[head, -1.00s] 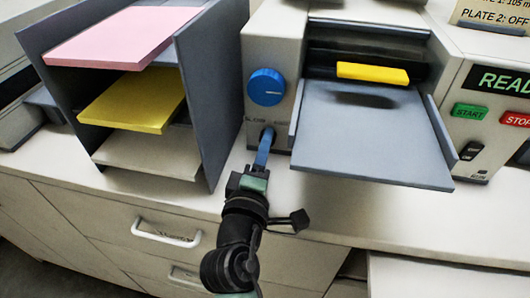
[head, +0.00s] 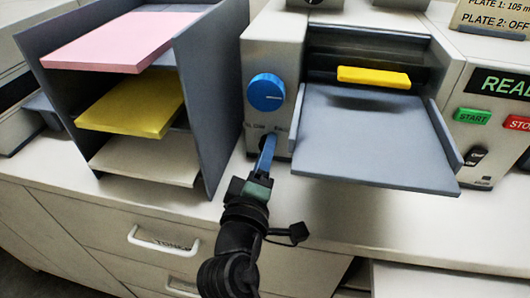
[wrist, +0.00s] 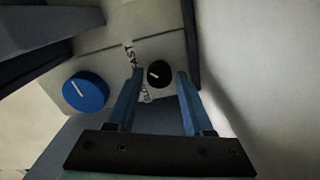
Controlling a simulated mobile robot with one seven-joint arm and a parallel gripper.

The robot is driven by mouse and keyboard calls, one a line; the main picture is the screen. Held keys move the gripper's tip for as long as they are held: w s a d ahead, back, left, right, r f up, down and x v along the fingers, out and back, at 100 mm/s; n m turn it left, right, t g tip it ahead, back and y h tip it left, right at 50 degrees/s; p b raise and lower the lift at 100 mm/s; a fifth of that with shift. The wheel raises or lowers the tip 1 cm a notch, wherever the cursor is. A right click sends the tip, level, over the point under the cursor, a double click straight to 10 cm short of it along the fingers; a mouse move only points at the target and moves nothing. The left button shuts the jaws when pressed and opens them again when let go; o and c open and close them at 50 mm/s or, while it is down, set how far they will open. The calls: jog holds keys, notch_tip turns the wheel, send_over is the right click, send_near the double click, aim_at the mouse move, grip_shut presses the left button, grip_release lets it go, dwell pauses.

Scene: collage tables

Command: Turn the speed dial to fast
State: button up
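The speed dial is a small black knob (wrist: 158,74) with a white mark on its left side in the wrist view. It sits on the front of a pale machine (head: 272,52), with FAST and SLOW lettering beside it. My gripper (wrist: 160,72) is open, with one blue finger on each side of the knob and a visible gap to each. I cannot tell how far in front of the knob the fingertips are. In the head view my gripper (head: 269,140) reaches the panel just below the lettering and largely hides the knob.
A larger blue dial (head: 265,92) is above the knob and also shows in the wrist view (wrist: 86,91). A grey output tray (head: 365,140) juts out at the right, with a yellow block (head: 373,77) behind it. A grey shelf rack (head: 215,90) stands close at left.

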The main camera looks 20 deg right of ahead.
jog(key=shift+o, duration=0.9)
jog(key=shift+s+a, duration=0.1)
jog(key=b+v, duration=0.2)
jog(key=v, duration=1)
jog(key=shift+s+a, duration=0.2)
jog(key=shift+s, duration=0.1)
